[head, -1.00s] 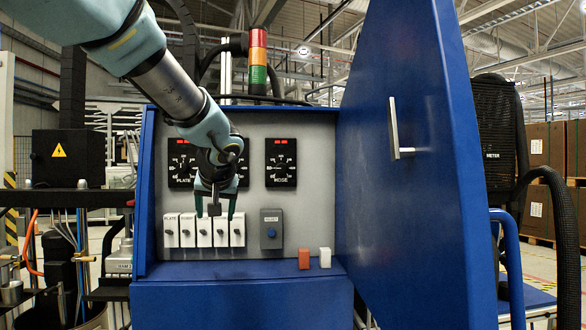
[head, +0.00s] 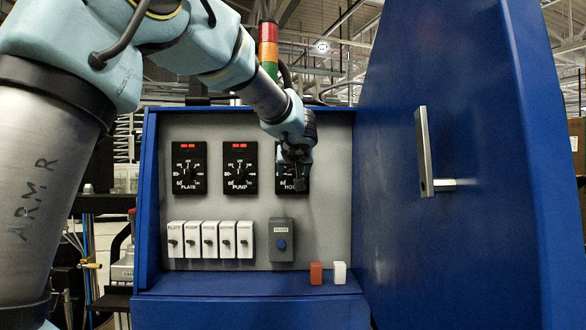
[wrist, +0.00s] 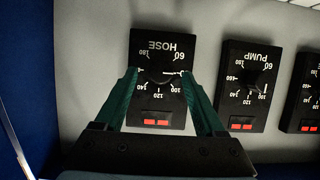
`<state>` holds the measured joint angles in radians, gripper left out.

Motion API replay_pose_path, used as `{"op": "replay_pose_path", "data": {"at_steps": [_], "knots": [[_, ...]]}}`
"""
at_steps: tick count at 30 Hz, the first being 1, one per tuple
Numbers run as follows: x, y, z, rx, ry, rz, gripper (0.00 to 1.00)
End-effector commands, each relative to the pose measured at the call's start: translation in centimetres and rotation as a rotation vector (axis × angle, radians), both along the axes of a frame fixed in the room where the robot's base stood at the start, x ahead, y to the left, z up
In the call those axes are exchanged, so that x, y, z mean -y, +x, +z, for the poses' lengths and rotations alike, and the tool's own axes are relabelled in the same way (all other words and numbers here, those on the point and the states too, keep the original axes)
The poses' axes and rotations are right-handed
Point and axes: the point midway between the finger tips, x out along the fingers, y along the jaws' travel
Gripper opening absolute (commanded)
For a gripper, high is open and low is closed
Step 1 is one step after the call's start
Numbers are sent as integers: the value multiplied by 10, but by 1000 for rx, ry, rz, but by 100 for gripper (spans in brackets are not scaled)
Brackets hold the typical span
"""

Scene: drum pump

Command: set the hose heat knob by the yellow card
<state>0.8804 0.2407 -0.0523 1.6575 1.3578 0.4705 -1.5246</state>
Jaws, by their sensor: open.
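The HOSE heat dial (wrist: 158,112) is a black panel with a round scale, upside down in the wrist view. Its knob (wrist: 160,73) is dark, with a light line toward picture right, between the 60 and 100 marks; its exact value is hard to read. My gripper (wrist: 160,76) is open, its green fingers on either side of the knob; I cannot tell whether they touch it. In the head view my gripper (head: 297,172) is in front of the HOSE panel (head: 283,189) and covers much of it. I see no yellow card in these views.
The PUMP dial (head: 240,168) and PLATE dial (head: 188,168) are left of HOSE. Several white switches (head: 210,240) and a grey box with a blue button (head: 281,241) sit below. Red (head: 316,273) and white (head: 340,272) blocks are on the ledge. The blue door (head: 470,150) stands open at right.

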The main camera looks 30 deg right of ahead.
Motion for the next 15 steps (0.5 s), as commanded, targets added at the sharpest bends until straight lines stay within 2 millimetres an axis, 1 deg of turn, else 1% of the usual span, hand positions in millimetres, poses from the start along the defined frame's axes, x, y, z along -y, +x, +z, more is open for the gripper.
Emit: {"op": "replay_pose_path", "data": {"at_steps": [1, 3, 6, 14, 15], "knots": [[2, 6, -1, 0, 2, 0, 72], [4, 11, -3, -1, 1, 1, 72], [6, 15, -6, 1, 2, 1, 72], [6, 16, -7, 1, 1, 1, 72], [7, 16, -7, 1, 1, 1, 71]]}}
